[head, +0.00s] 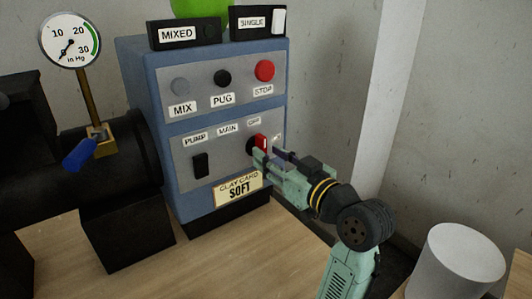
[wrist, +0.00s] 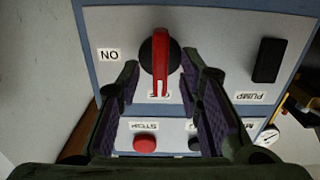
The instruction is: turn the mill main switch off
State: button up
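The main switch is a red handle (head: 262,141) on a black round base, on the lower panel of the blue control box. In the wrist view, which shows the panel upside down, the red handle (wrist: 161,75) stands upright in line with the partly covered OFF label (wrist: 165,96). The ON label (wrist: 108,55) is off to its side. My gripper (head: 261,155) is at the switch. In the wrist view its fingers (wrist: 160,68) are open, one on each side of the handle, with gaps showing. Nothing is held.
The black PUMP switch (head: 201,165) is left of the main switch. The red STOP button (head: 264,70) sits above, beside black PUG and grey MIX buttons. A gauge (head: 70,40) with a blue lever (head: 80,155) is at left. A white cylinder (head: 458,262) stands at lower right.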

jog(key=v, duration=0.9)
jog(key=shift+s+d, duration=0.15)
jog(key=shift+s, duration=0.1)
